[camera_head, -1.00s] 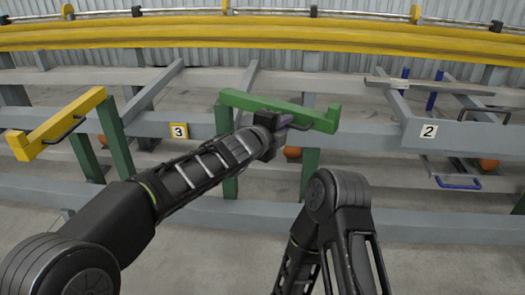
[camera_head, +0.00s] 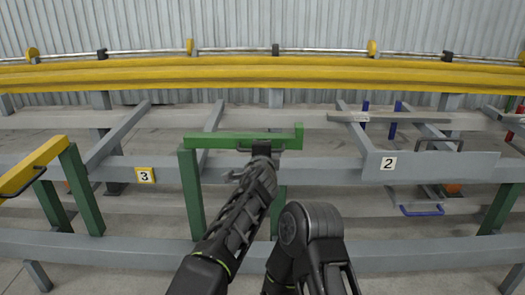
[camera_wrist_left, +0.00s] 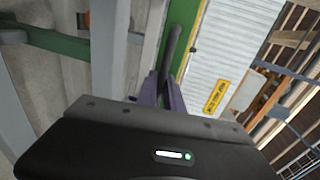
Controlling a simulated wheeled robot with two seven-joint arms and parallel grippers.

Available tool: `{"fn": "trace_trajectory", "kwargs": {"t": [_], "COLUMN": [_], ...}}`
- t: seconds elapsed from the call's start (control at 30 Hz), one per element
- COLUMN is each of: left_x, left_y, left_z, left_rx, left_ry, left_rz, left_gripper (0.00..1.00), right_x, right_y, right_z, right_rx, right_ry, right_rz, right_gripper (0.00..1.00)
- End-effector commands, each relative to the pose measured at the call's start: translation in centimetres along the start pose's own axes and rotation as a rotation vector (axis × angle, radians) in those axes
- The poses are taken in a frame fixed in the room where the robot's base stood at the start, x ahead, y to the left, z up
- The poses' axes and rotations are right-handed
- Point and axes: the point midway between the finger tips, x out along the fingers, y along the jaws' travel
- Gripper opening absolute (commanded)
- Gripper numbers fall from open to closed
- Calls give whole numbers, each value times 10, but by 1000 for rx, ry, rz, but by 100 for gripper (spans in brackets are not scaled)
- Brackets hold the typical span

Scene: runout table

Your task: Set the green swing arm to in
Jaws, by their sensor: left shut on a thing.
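The green swing arm (camera_head: 225,142) lies nearly level in the head view, across the tops of green posts (camera_head: 190,195), with a raised block at its right end. My left gripper (camera_head: 261,150) is at its right part, by the dark handle. In the left wrist view, the purple fingers (camera_wrist_left: 166,92) of my left gripper are shut on the dark handle bar (camera_wrist_left: 174,48), beside a green surface. My left forearm hides part of the posts below. My right arm shows at the bottom centre, but its gripper is out of view.
A yellow swing arm (camera_head: 35,165) with a dark handle is at the left. Signs 3 (camera_head: 145,175) and 2 (camera_head: 389,163) mark the grey rail. A blue handle (camera_head: 422,211) hangs at the right. A long yellow beam (camera_head: 280,77) runs along the back.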

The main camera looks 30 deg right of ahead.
Motion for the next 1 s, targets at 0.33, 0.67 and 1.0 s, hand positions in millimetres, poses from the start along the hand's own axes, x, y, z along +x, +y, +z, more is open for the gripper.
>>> {"fn": "trace_trajectory", "kwargs": {"t": [0.33,0.67,1.0], "left_x": [2,1,1], "left_y": [1,0,0], "left_z": [4,3,2], "left_rx": [0,0,0], "left_ry": [-13,-11,-8], "left_rz": [2,2,1], "left_gripper": [0,28,32], "right_x": [-1,-1,0], "right_y": [0,0,0], "right_z": [0,0,0], "right_rx": [0,0,0], "right_ry": [-1,-1,-1], "right_rz": [0,0,0], "right_gripper": [36,36,36]}}
